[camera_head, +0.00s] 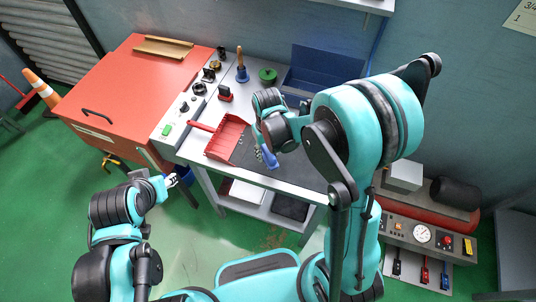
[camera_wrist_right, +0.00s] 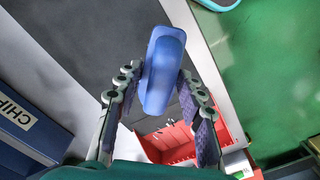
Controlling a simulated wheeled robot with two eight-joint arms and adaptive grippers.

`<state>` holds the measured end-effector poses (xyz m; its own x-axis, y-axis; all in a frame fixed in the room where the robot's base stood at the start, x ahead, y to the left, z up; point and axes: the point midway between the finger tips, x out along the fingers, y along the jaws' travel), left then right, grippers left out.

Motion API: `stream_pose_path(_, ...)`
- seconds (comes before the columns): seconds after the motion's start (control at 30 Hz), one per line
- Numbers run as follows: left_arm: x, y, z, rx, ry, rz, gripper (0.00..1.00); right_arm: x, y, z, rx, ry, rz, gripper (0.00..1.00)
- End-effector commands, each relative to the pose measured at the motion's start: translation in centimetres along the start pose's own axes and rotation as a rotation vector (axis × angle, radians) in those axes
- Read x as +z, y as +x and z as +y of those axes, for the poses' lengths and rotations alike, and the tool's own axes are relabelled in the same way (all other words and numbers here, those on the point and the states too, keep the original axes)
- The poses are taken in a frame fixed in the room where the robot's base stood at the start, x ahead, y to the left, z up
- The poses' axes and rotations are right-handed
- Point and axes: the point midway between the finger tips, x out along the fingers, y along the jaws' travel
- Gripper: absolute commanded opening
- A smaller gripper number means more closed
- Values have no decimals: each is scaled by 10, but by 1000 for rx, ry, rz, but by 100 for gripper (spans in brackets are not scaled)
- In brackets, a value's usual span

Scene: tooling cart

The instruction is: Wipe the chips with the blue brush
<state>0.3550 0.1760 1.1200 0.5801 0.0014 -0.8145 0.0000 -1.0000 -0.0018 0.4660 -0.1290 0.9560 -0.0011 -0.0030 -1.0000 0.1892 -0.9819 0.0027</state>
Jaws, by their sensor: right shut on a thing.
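My right gripper (camera_head: 264,142) is over the dark mat (camera_head: 296,172) on the cart top. It is shut on the blue brush (camera_head: 270,158), whose smooth blue body (camera_wrist_right: 163,70) shows between the fingers in the right wrist view. Small grey chips (camera_head: 257,154) lie on the mat close beside the brush. A red dustpan (camera_head: 226,139) lies just left of the chips and also shows below the brush in the wrist view (camera_wrist_right: 180,144). Any bristles are hidden. My left gripper (camera_head: 172,181) hangs low left of the cart, too small to read.
A blue bin (camera_head: 318,68) stands at the back; its label beginning "CHIP" shows in the wrist view (camera_wrist_right: 17,115). A wooden-handled blue tool (camera_head: 242,66) and a green round item (camera_head: 268,75) stand behind the dustpan. A red cabinet (camera_head: 118,80) adjoins the cart on the left.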

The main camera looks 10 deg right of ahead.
Motion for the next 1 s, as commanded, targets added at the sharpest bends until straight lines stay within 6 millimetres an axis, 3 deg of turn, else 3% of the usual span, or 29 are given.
stream_pose_path(0.43,-17,-24,0,0,0,0,40,-7,-41,2,0,1,0,2)
stream_pose_path(1.0,-17,-24,0,0,0,0,40,-8,-43,2,0,1,0,2)
